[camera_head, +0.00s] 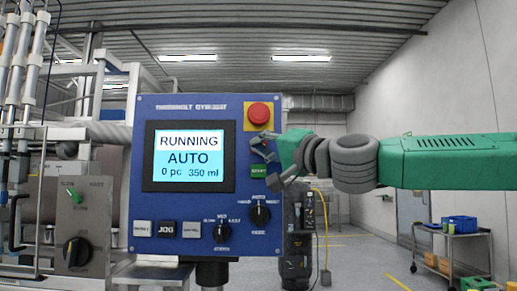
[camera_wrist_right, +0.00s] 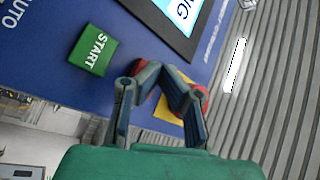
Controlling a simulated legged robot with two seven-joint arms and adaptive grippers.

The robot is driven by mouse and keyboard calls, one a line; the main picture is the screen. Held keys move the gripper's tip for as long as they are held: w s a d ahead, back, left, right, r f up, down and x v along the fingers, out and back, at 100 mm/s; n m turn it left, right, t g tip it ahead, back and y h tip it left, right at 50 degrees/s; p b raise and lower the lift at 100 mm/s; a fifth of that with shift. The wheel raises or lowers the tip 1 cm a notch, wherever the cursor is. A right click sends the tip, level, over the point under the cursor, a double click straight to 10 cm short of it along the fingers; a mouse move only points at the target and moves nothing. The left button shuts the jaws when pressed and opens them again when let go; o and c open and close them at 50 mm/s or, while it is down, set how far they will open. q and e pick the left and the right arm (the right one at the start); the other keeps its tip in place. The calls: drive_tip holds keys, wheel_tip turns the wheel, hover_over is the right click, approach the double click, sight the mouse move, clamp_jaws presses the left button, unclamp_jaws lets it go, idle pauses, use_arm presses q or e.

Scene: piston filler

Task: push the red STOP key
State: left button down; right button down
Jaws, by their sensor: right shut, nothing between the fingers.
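The blue control panel (camera_head: 187,105) faces me, with a lit screen (camera_head: 190,157) reading RUNNING, AUTO, 0 pc, 350 ml. My right gripper (camera_head: 264,152) comes in from the right, in front of the panel between the red mushroom button and the green START key (camera_head: 258,171). It is shut and empty; its fingers also show in the wrist view (camera_wrist_right: 160,75). The STOP key is hidden behind the fingers in the head view. In the wrist view, a red patch (camera_wrist_right: 146,90) beside START (camera_wrist_right: 92,50) is mostly covered by a finger and may be it. Contact cannot be told. My left gripper is not in view.
The red mushroom button (camera_head: 259,113) on its yellow plate is just above the gripper. A selector knob (camera_head: 260,215) is below START. Grey, black and white keys and another knob (camera_head: 221,232) line the panel's bottom. A cart (camera_head: 452,250) stands far right.

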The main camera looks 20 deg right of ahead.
drive_tip(key=shift+w+d, duration=0.15)
drive_tip(key=shift+w, duration=0.25)
idle(0.6)
drive_tip(key=shift+s, duration=0.1)
drive_tip(key=shift+s+a, duration=0.25)
drive_tip(key=shift+s, duration=0.45)
drive_tip(key=shift+s+a+b, duration=0.15)
drive_tip(key=shift+s+a, duration=0.1)
drive_tip(key=shift+s, duration=0.55)
drive_tip(key=shift+s+a+b, duration=0.2)
drive_tip(key=shift+s+a, duration=0.05)
drive_tip(key=shift+s, duration=0.55)
drive_tip(key=shift+s+a+b, duration=0.15)
drive_tip(key=shift+s+a, duration=0.1)
drive_tip(key=shift+s, duration=0.55)
